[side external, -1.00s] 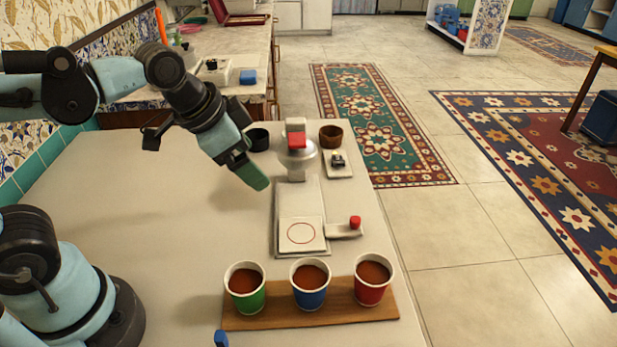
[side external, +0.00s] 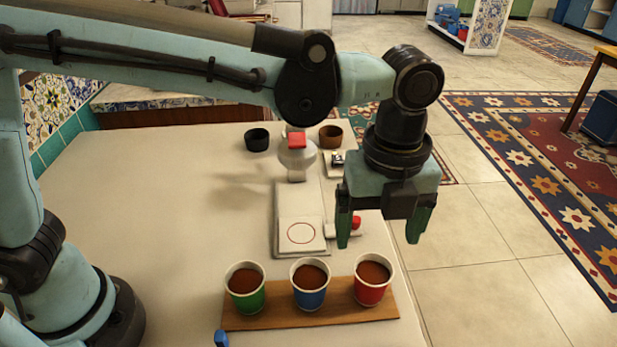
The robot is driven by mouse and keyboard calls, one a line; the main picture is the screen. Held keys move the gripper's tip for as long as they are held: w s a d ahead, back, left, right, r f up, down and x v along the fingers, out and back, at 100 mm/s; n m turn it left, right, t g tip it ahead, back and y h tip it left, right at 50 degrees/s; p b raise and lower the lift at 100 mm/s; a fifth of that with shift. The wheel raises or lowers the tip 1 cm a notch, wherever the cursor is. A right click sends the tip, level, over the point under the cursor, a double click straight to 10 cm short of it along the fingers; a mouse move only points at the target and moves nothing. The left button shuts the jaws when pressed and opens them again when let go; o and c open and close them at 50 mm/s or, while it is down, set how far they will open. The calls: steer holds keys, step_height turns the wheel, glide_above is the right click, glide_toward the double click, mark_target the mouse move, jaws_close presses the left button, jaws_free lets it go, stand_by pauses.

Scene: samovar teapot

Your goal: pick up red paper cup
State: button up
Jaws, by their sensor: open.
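The red paper cup (side external: 371,284) stands upright at the right end of a wooden board (side external: 262,318) and is full of brown liquid. A blue cup (side external: 310,287) stands in the middle of the board and a green cup (side external: 246,290) at the left, both filled alike. My gripper (side external: 379,240) points down with its green fingers spread apart. It is empty and appears above and behind the red cup, and its fingers do not touch the cup.
A white stand with a red circle (side external: 301,233) and a red knob (side external: 356,222) lies behind the cups, partly hidden by my gripper. A black bowl (side external: 257,140) and a brown bowl (side external: 330,136) stand farther back. The left part of the table (side external: 150,200) is clear.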

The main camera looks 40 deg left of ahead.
glide_toward(373, 272)
steer(key=s+f, duration=0.2)
steer(key=s, duration=0.1)
steer(key=shift+w+d+f, duration=0.15)
steer(key=shift+f, duration=0.7)
steer(key=shift+w+d+f, duration=0.1)
steer(key=shift+w+f, duration=0.1)
steer(key=shift+f, duration=0.65)
steer(key=shift+w+d+f, duration=0.15)
steer(key=shift+f, duration=0.7)
steer(key=c, duration=0.7)
